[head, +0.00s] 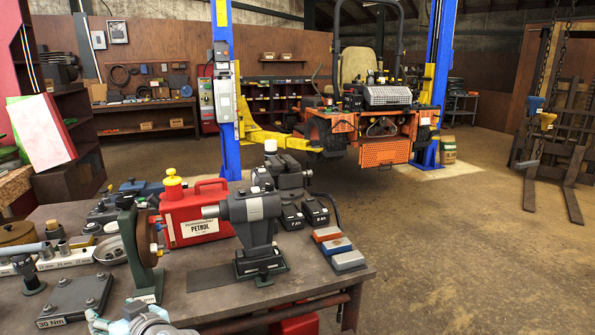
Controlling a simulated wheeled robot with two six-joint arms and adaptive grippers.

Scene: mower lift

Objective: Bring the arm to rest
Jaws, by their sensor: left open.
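My left arm's wrist, with pale blue caps and grey joints, shows at the bottom edge of the head view, low in front of the workbench (213,278). My left gripper (152,324) is only partly in the picture there, and its fingertips are hard to make out. It is open, and I see nothing held in it. It is at the near side of the bench, below the dark green upright stand with a disc (140,250). My right arm and right gripper do not show.
Beyond stand blue lift posts (224,110) and an orange mower (372,125).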

